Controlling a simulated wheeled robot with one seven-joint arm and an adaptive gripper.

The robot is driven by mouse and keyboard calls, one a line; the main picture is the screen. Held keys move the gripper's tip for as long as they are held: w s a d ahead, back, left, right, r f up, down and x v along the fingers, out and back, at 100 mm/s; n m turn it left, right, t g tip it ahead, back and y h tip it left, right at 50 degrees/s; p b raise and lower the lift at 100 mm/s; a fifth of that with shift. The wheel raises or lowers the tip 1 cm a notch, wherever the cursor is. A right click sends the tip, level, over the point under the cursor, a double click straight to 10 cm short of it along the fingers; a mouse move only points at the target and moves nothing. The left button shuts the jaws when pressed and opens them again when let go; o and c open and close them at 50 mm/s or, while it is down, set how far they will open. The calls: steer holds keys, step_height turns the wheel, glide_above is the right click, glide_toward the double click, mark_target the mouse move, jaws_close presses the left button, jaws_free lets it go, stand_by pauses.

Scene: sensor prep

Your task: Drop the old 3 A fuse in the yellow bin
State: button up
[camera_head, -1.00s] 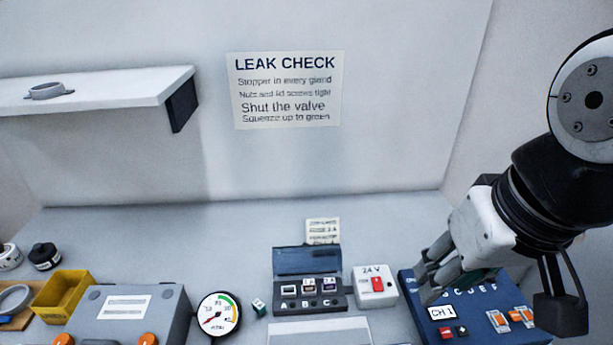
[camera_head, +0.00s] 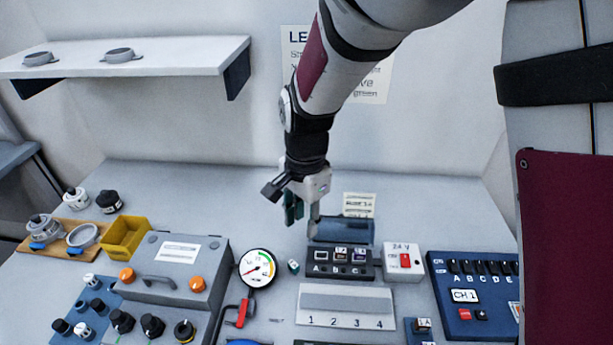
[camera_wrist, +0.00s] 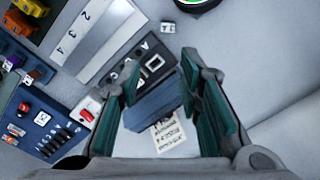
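A small white block with dark marks (camera_head: 293,266) lies loose on the bench between the gauge and the fuse box. It may be the old 3 A fuse, but its print is too small to read. It also shows in the wrist view (camera_wrist: 168,27), beyond my fingertips. The yellow bin (camera_head: 125,238) stands at the left, behind the grey case. My gripper (camera_head: 303,212) points down above the bench, behind and left of the fuse box (camera_head: 316,270). In the wrist view my gripper (camera_wrist: 165,78) is open, with nothing between its green pads.
The fuse box has slots A, B, C and a raised lid (camera_head: 344,231). A pressure gauge (camera_head: 257,268), a grey case (camera_head: 165,285), a 24 V switch box (camera_head: 404,268) and a blue panel (camera_head: 440,300) crowd the bench. A shelf (camera_head: 170,58) hangs at upper left.

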mark_target(293, 264)
steer(key=shift+m, duration=0.3)
steer(key=f, duration=0.5)
steer(key=a+f, duration=0.1)
steer(key=f, duration=0.5)
steer(key=a+f, duration=0.1)
steer(key=f, duration=0.4)
steer(key=shift+a+f, duration=0.2)
steer(key=shift+s, duration=0.1)
steer(key=shift+c, duration=0.4)
steer(key=c, duration=0.4)
steer(key=shift+c, duration=0.4)
